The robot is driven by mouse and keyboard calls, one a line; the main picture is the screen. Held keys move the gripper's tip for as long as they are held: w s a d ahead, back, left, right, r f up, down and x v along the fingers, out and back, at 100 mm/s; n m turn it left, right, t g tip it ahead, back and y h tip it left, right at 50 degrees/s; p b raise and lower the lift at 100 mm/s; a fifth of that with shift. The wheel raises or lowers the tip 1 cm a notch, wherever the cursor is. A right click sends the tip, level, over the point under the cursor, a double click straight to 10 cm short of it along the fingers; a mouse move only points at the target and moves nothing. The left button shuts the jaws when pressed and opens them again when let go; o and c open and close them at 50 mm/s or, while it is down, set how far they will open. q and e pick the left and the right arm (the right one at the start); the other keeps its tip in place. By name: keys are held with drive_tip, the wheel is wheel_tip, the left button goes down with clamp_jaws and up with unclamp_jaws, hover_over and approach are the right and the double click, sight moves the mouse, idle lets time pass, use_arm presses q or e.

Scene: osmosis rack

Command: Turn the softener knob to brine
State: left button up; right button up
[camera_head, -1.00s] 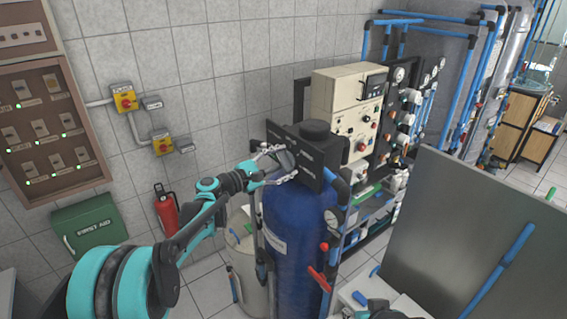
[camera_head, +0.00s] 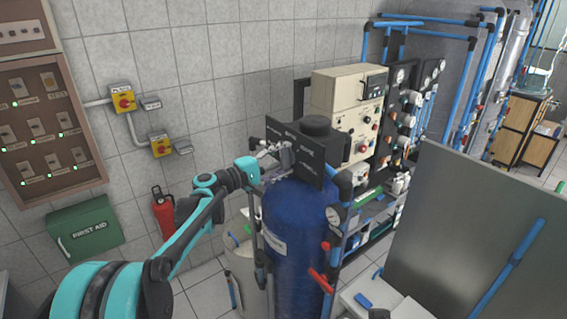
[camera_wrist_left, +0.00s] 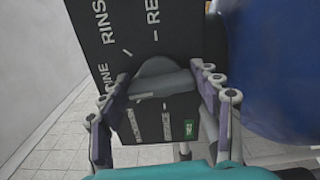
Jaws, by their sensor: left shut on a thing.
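The softener's grey knob (camera_wrist_left: 160,82) sits on the black labelled panel (camera_wrist_left: 100,28) in the left wrist view. My left gripper (camera_wrist_left: 158,95) is shut on it, with one finger on each side of its ridge. The letters "INE" show by the left finger, and "RINS" and "RE" higher up. I cannot tell which label the knob points to. In the head view my left gripper (camera_head: 275,155) reaches the front of the panel (camera_head: 308,158), on top of the blue softener tank (camera_head: 290,225), and largely hides the knob. My right gripper is not in view.
A cream control box (camera_head: 335,95) and gauges stand behind the tank. A pipe with red valve handles (camera_head: 320,278) runs down its right side. A grey board (camera_head: 460,225) fills the right foreground. A fire extinguisher (camera_head: 163,212) and green first-aid box (camera_head: 85,227) are left.

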use_arm(q)
drive_tip(key=shift+f+m, duration=0.1)
drive_tip(key=shift+m, duration=0.5)
drive_tip(key=o, duration=1.1)
drive_tip(key=shift+s, duration=0.1)
drive_tip(key=v, duration=1.2)
